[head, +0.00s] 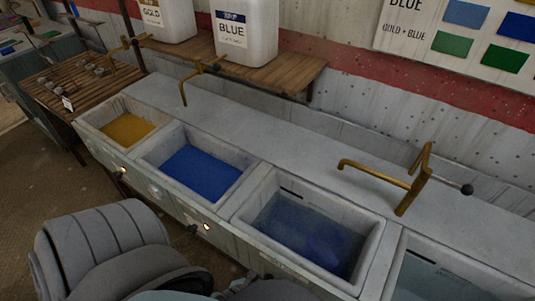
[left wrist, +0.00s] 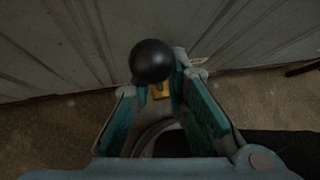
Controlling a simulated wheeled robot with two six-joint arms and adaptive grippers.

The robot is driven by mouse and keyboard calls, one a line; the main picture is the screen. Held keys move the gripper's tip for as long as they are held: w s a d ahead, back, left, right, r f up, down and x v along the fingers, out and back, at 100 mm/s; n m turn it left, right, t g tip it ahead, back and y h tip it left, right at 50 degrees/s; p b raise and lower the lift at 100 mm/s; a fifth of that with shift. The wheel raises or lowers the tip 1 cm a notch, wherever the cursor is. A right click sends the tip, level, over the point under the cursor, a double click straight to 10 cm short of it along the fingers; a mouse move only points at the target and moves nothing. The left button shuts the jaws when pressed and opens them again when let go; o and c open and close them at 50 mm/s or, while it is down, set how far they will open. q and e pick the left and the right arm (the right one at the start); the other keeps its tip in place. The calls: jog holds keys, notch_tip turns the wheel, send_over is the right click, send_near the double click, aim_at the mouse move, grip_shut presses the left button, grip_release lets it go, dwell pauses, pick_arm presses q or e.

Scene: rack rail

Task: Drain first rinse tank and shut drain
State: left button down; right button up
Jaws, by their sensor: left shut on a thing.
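The rinse tank (head: 375,250) right of the blue tank is a grey basin holding murky dark blue water, with something bluer low in it that I cannot make out. In the left wrist view my left gripper (left wrist: 160,88) has its two teal fingers either side of a black ball knob (left wrist: 151,61) with a bit of brass (left wrist: 160,91) below it, in front of a grey panel. The gripper is shut on this handle. In the head view the grip is hidden behind my own arm at the bottom. My right gripper is not in view.
A yellow-filled tank (head: 128,128) and a blue-filled tank (head: 190,172) stand to the left; another tank (head: 450,272) is at lower right. Brass taps (head: 410,184) rise over the counter. Jugs (head: 246,32) stand on a wooden shelf behind. A slatted rack (head: 85,85) is at left.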

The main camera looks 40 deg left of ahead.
pick_arm(q)
jog(key=shift+w+d+r+y+p, duration=0.2)
jog(key=shift+w+r+y+p, duration=0.1)
jog(key=shift+p, duration=0.15)
jog(key=shift+f, duration=0.1)
jog(key=c, duration=1.7)
grip_release()
jog(key=shift+s+d, duration=0.1)
jog(key=shift+s, duration=0.05)
jog(key=shift+f, duration=0.1)
jog(key=v, duration=1.2)
